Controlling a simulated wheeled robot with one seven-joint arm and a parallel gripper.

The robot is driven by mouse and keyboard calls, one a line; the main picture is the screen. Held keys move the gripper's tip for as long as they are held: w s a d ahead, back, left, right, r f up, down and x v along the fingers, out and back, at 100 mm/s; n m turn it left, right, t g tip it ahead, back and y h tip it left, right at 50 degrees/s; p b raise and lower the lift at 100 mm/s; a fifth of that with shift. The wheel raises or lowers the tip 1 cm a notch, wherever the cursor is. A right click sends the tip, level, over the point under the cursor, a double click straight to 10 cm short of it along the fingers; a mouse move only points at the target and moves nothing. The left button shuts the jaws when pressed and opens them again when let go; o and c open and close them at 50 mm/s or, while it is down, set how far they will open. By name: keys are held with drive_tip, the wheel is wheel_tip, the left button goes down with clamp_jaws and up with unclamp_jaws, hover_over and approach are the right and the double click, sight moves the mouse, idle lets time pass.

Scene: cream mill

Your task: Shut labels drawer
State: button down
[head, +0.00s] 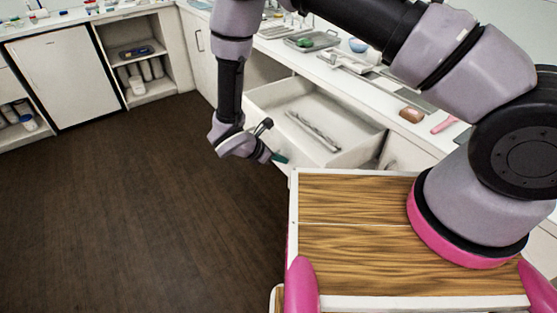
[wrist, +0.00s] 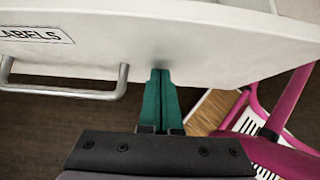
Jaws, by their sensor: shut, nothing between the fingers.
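The labels drawer (head: 345,157) is pulled open below the counter in the head view, with a long thin item (head: 313,131) lying inside it. In the wrist view its white front (wrist: 215,52) bears the word LABELS and a metal bar handle (wrist: 65,88). My gripper (head: 280,158) is at the drawer's front in the head view. In the wrist view its green fingers (wrist: 160,78) are shut and empty, with their tips at the drawer front, to the right of the handle. I cannot tell whether the tips touch the front.
The counter (head: 385,97) above the drawer holds a tray (head: 313,41), a blue bowl (head: 358,45), a brown block (head: 411,115) and a pink tool (head: 444,124). Open shelves (head: 150,88) and a white cabinet door (head: 58,77) stand at the far left. The dark floor (head: 130,200) is clear.

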drive_tip(key=w+d, duration=0.6)
drive_tip(key=d, duration=0.2)
drive_tip(key=w+d, duration=0.6)
drive_tip(key=d, duration=0.2)
drive_tip(key=w+d, duration=0.6)
drive_tip(key=d, duration=0.2)
drive_tip(key=shift+w, duration=0.35)
drive_tip(key=shift+w+d, duration=0.2)
drive_tip(key=shift+d, duration=0.05)
